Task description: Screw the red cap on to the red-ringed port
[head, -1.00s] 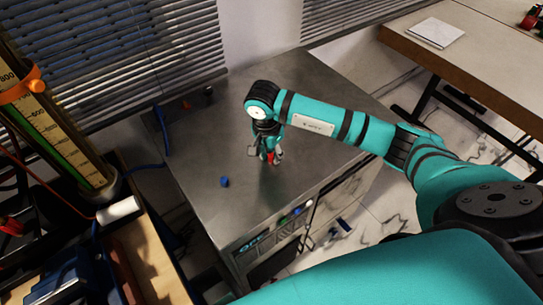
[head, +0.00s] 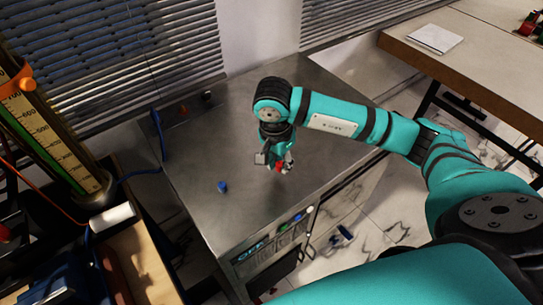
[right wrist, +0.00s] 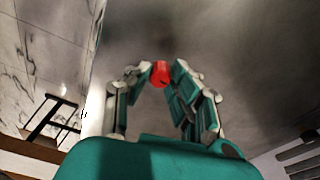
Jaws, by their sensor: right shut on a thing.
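The red cap (head: 279,168) is between the fingertips of my right gripper (head: 276,162), above the metal cabinet top (head: 250,205). In the right wrist view, the red cap (right wrist: 160,73) is pinched by the shut fingers of the gripper (right wrist: 161,70), with grey metal beyond it. A small reddish-orange item (head: 183,112) stands at the back of the cabinet top. It is too small to tell whether it is the red-ringed port. My left gripper is not in view.
A small blue cap (head: 222,186) lies on the cabinet top, left of my right gripper. A dark fitting (head: 208,95) is at the back edge. A tall gauge (head: 50,135) stands at left. Coloured knobs (head: 283,229) line the cabinet's front. Much of the top is clear.

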